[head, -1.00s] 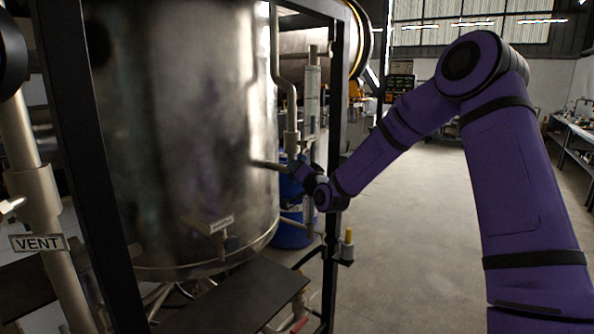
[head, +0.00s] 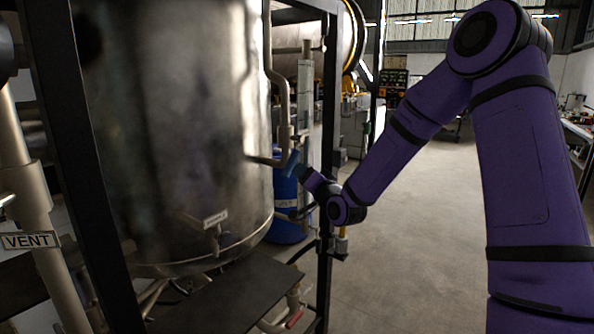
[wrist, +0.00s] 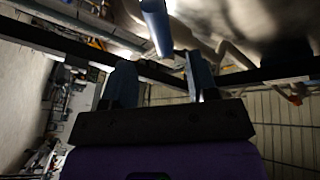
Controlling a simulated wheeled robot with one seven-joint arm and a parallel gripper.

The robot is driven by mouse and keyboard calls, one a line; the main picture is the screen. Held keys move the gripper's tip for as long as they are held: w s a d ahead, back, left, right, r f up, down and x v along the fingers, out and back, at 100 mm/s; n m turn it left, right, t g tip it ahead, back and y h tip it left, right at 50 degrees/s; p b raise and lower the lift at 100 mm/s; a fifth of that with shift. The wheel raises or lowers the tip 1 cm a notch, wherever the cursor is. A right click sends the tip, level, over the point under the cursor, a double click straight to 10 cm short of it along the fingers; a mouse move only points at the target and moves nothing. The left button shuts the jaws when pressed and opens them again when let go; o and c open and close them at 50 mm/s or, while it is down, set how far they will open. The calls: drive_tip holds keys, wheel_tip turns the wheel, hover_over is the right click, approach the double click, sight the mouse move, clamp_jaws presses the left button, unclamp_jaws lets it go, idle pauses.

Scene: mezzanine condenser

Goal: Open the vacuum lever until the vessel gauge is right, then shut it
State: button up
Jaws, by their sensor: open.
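In the wrist view my gripper (wrist: 157,62) is open, with its two fingers apart. A blue bar (wrist: 155,25), which looks like the vacuum lever's handle, comes down from the top, and its lower end appears between the fingertips. I cannot tell whether it touches either finger. In the head view my gripper (head: 297,168) is small and dark, beside the pipework right of the steel vessel (head: 185,130). The lever's angle is unclear there. I cannot make out a vessel gauge in either view.
A black frame post (head: 329,120) stands close by my wrist. A pipe marked VENT (head: 28,240) is at the left. A blue drum (head: 286,210) stands behind the pipework. A dark plate (head: 232,295) lies below the vessel. The floor (head: 420,230) at the right is clear.

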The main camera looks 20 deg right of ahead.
drive_tip(key=shift+v, duration=1.25)
idle(6.8)
